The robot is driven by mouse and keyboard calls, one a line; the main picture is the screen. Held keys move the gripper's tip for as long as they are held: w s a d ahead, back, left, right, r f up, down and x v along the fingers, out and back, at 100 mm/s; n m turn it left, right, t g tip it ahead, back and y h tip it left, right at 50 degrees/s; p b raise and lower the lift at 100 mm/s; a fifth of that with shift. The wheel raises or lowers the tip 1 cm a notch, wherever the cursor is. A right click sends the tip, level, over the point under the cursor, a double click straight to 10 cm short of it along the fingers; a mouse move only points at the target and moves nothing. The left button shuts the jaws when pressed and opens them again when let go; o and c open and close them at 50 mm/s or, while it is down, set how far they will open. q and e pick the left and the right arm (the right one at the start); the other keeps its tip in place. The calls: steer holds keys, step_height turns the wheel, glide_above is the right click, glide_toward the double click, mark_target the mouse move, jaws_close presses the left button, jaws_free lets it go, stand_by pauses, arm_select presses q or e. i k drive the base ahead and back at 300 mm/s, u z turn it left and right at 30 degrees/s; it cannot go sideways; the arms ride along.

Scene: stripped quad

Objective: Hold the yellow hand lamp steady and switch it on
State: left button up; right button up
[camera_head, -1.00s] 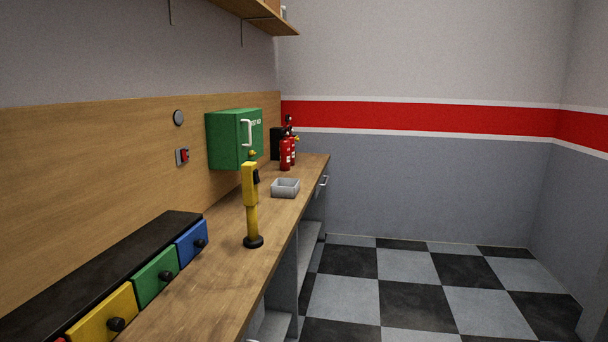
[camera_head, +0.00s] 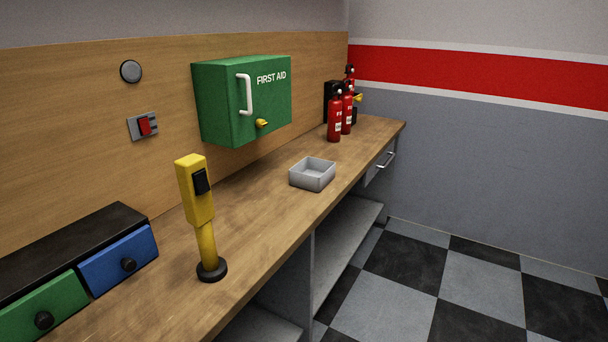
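The yellow hand lamp (camera_head: 196,192) stands upright on the wooden workbench (camera_head: 262,220), left of the picture's middle. It has a boxy yellow head, a narrower yellow handle and a round black base. A black switch plate sits on the head's right-hand face. I cannot tell from here whether the lamp is lit. Neither of my grippers is in view, and nothing touches the lamp.
Behind the lamp are a green first aid cabinet (camera_head: 222,110) and a red wall switch (camera_head: 144,126). A grey tray (camera_head: 312,176) and red fire extinguishers (camera_head: 334,118) stand farther along. Drawers (camera_head: 118,262) are at left. Checkered floor (camera_head: 440,270) at right is clear.

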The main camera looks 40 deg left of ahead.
mark_target(200, 177)
steer(key=i, duration=0.9)
steer(key=u, duration=2.75)
